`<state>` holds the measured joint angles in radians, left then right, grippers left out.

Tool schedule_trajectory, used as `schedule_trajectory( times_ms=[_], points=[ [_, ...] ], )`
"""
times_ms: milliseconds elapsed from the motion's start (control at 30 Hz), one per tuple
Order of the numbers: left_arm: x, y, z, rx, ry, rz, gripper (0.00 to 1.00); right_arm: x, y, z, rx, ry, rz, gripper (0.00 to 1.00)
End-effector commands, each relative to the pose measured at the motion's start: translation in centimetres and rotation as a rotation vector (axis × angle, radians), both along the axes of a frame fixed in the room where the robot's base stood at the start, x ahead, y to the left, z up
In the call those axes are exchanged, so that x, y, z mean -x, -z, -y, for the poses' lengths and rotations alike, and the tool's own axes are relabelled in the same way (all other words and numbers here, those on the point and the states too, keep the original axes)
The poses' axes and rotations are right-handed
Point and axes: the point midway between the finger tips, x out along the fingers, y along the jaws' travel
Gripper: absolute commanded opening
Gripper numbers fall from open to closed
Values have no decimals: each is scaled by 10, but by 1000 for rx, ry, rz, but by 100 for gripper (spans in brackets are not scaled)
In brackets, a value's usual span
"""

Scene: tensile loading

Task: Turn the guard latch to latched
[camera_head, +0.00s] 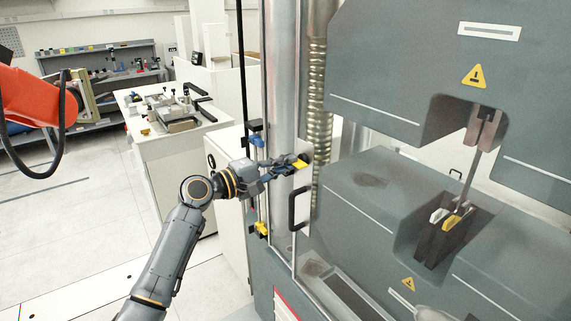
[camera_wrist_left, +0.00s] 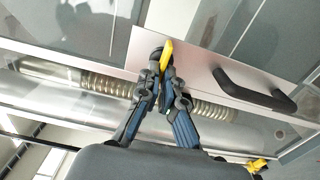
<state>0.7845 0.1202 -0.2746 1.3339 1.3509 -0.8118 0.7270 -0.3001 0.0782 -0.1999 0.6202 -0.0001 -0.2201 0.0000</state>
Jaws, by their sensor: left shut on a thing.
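The guard latch (camera_head: 300,164) is a small yellow lever on a dark round pivot, on a pale plate of the guard beside the machine's column. In the left wrist view the yellow lever (camera_wrist_left: 167,50) stands up between my fingertips, slightly tilted. My left gripper (camera_head: 291,168) reaches it from the left, shut on the lever; the left wrist view shows both fingers (camera_wrist_left: 161,76) on either side of it. The fingers hide the lever's lower part. I cannot tell from its angle whether it is latched. My right gripper does not show.
A black guard handle (camera_head: 299,208) lies just below the latch, and close to the right of it in the left wrist view (camera_wrist_left: 254,92). A ribbed column (camera_head: 317,110) stands behind the guard. Grey machine housing (camera_head: 375,190) fills the right. A white bench (camera_head: 165,150) stands back left.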

Motion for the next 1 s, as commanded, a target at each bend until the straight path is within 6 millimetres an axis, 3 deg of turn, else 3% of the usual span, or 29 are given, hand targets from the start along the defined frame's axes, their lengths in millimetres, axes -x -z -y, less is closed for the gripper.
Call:
schedule_trajectory(
  times_ms=[133,200,267,667,1000],
  points=[
    [0,0,0,2,-1,-2,0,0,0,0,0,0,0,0],
    [0,0,0,2,-1,-2,20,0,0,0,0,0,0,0],
    [0,0,0,1,-1,-2,28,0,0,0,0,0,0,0],
    [4,1,-7,-1,-1,-1,28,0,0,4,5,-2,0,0],
    [44,2,-62,-2,-3,-1,28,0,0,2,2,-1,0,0]
  ],
)
